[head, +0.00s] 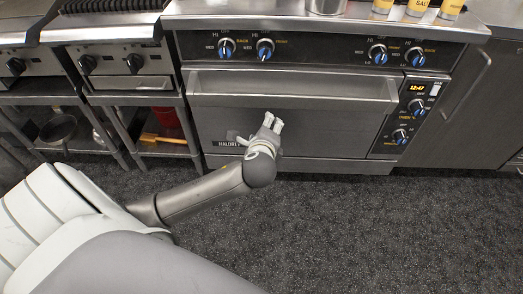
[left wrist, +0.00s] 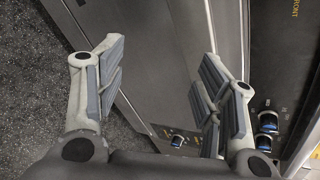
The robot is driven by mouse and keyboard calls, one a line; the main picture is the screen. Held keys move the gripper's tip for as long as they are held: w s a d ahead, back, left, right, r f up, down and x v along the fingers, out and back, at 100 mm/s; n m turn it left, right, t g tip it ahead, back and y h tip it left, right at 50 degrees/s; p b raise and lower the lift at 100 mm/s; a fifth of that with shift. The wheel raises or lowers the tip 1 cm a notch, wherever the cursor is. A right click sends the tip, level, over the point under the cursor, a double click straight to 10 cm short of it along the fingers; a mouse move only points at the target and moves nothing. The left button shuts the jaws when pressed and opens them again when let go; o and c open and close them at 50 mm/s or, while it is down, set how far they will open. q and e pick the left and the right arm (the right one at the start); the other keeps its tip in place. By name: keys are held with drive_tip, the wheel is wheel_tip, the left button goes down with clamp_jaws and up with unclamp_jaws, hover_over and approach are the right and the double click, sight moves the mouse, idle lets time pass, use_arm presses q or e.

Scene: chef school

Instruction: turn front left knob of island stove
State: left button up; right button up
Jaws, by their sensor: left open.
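The front left knob (head: 265,50) is a blue and silver stove knob with a yellow label, the right one of the left pair on the front panel. Its pointer side faces down. My left gripper (head: 271,124) is in front of the oven door, below the knob and apart from it. The left wrist view shows its two fingers (left wrist: 161,58) spread with nothing between them. That view also shows blue knobs at the lower right (left wrist: 268,122); I cannot tell which they are. My right gripper is not in view.
The back left knob (head: 227,47) sits close beside it on the left. The oven handle ledge (head: 290,84) juts out between the gripper and the panel. Two more burner knobs (head: 377,54) and oven controls (head: 405,135) are at right. Seasoning containers (head: 418,8) stand on top. The floor is clear.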

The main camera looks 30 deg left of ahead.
use_arm(q)
drive_tip(key=s+d+f+n+g+h, duration=0.2)
drive_tip(key=s+d+f+n, duration=0.1)
drive_tip(key=s+f+n, duration=0.2)
drive_tip(key=shift+s+d+f+g, duration=0.2)
drive_tip(key=shift+s+d+g, duration=0.2)
drive_tip(key=shift+s, duration=0.85)
